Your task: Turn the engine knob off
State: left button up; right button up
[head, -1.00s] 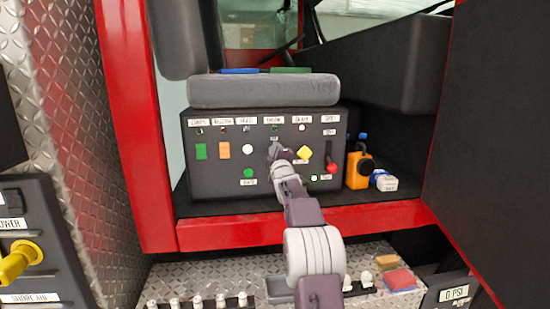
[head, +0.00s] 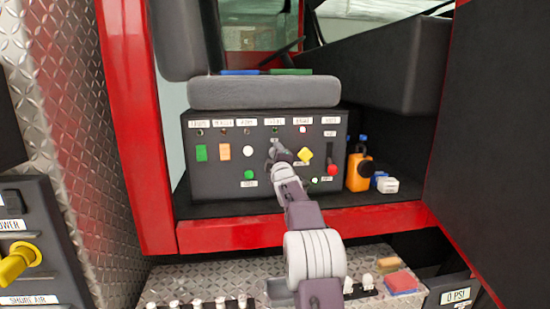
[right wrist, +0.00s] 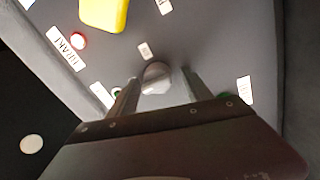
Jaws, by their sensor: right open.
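A black control panel (head: 220,180) stands in the red-framed cab below a grey cushion. My right gripper (head: 274,150) is at the panel's front, in the column between the round white button and the yellow diamond-shaped control. In the right wrist view a round grey knob (right wrist: 156,76) sits between the two fingers of my open right gripper (right wrist: 158,84), with a visible gap on each side. In the head view the gripper mostly hides this knob. The small labels are too blurred to read surely. My left gripper is out of view.
The panel also carries a green switch (head: 201,153), an orange switch (head: 224,152), a white button (head: 248,152), a yellow control (head: 304,155) and a red-knobbed lever (head: 331,168). An orange object (head: 357,172) stands right of the panel. The red sill (head: 215,236) runs below.

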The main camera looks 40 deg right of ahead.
jog(key=b+v, duration=0.4)
jog(key=v, duration=0.5)
jog(key=shift+b, duration=0.3)
jog(key=shift+f, duration=0.1)
